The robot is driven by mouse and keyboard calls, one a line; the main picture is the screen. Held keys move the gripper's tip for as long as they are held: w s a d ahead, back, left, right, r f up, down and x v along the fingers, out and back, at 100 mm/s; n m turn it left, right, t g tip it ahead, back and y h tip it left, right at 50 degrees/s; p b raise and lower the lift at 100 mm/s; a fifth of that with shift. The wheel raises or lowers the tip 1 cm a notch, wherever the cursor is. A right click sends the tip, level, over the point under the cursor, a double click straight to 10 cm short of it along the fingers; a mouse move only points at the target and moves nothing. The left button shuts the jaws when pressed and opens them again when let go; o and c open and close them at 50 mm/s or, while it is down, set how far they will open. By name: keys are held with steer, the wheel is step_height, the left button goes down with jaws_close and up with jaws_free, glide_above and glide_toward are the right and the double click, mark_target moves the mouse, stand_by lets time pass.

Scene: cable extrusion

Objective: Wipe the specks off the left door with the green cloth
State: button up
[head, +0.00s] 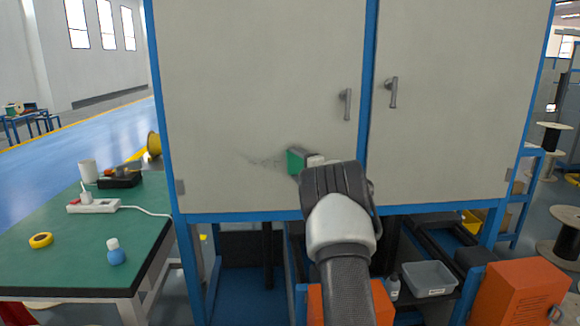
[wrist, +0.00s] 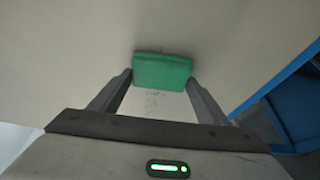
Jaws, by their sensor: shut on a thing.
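The left door (head: 260,90) is a pale panel in a blue frame, with a grey handle (head: 345,104) near its right edge. A grey smudge of specks (head: 264,160) shows low on it, just left of the green cloth (head: 296,161). My gripper (head: 311,161) is at the lower part of the left door, shut on the cloth. In the wrist view the cloth (wrist: 163,72) is a folded green block between the two fingers, against or very close to the door. A few dark specks (wrist: 155,97) show on the door between the fingers. My arm hides part of the door's lower right.
The right door (head: 455,100) is shut, with its own handle (head: 392,92). A green-topped table (head: 75,240) stands at the left, holding a power strip (head: 92,206), yellow tape (head: 41,240) and a blue bottle (head: 115,252). Orange boxes and a grey bin (head: 430,278) are below the doors.

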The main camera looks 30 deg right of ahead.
steer(key=d, duration=0.1)
steer(key=s+d, duration=0.1)
steer(key=d, duration=0.1)
steer(key=shift+s+d, duration=0.2)
steer(key=shift+d, duration=0.1)
steer(key=shift+w+a+r+b, duration=0.1)
steer(key=shift+w+a+b, duration=0.35)
steer(key=shift+a, duration=0.55)
steer(key=shift+w+a+b, duration=0.35)
steer(key=shift+w+a, duration=0.05)
steer(key=shift+a, duration=0.6)
steer(key=shift+w+a+r+b, duration=0.1)
steer(key=shift+w+a+b, duration=0.35)
steer(key=shift+a, duration=0.55)
steer(key=shift+w+a+f, duration=0.1)
steer(key=shift+w+a, duration=0.15)
steer(key=shift+a, duration=0.45)
steer(key=shift+w+a, duration=0.3)
steer(key=shift+a, duration=0.45)
steer(key=shift+w+a+f, duration=0.1)
steer(key=shift+w+a, duration=0.15)
steer(key=shift+a, duration=0.45)
steer(key=shift+w+a+r, duration=0.1)
steer(key=shift+w+a, duration=0.65)
steer(key=shift+a, duration=0.9)
steer(key=shift+w+a, duration=0.7)
steer(key=shift+a, duration=0.9)
steer(key=shift+w+a+r, duration=0.1)
steer(key=shift+w+a, duration=0.65)
steer(key=shift+a, duration=0.9)
